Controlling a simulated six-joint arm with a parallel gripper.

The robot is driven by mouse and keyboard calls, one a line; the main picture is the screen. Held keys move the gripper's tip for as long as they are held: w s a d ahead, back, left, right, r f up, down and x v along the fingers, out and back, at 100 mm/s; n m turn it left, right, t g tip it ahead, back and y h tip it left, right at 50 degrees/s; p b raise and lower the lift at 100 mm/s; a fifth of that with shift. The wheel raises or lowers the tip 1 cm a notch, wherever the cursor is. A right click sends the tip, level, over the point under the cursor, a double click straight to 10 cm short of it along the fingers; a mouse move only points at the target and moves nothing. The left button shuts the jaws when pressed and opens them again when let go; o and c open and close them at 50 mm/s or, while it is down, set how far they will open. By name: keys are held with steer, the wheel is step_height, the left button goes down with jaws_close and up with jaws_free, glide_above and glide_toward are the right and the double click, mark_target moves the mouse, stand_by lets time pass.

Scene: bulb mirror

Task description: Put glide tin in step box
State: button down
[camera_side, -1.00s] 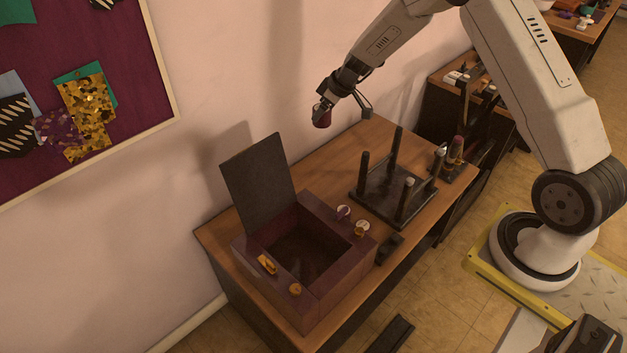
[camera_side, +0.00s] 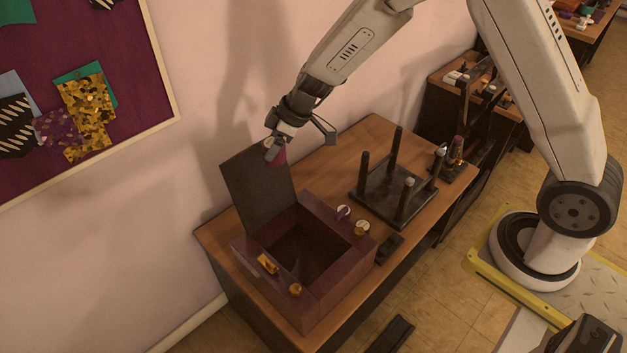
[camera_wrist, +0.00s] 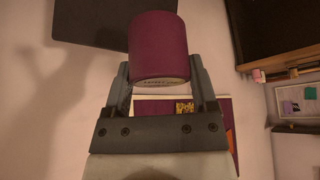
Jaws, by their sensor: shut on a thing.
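My gripper (camera_side: 274,144) is shut on a dark red-purple tin (camera_side: 277,155), which I take to be the glide tin, and holds it in the air. In the wrist view the tin (camera_wrist: 159,45) sits between the two fingers (camera_wrist: 160,80) as a plain cylinder with a pale band at its near edge. The step box (camera_side: 337,276) is a dark purple open box on the wooden table. Its black lid (camera_side: 250,190) stands up at the back left. The tin is above the box's back part, in front of the lid's upper right in the side view.
Small white and gold pieces (camera_side: 361,228) sit along the box rim. A black stand with upright posts (camera_side: 381,198) is to the right, with several small bottles (camera_side: 455,150) beyond it. The wall is close behind the table.

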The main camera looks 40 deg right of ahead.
steer(key=s+a, duration=0.2)
steer(key=a, duration=0.2)
glide_above(281, 259)
step_height(281, 259, down, 17)
steer(key=shift+f+n, duration=0.4)
steer(key=shift+f, duration=0.1)
step_height(281, 259, down, 14)
steer(key=shift+r, duration=0.15)
stand_by(0.5)
steer(key=shift+f, duration=2.15)
steer(key=shift+f, duration=0.1)
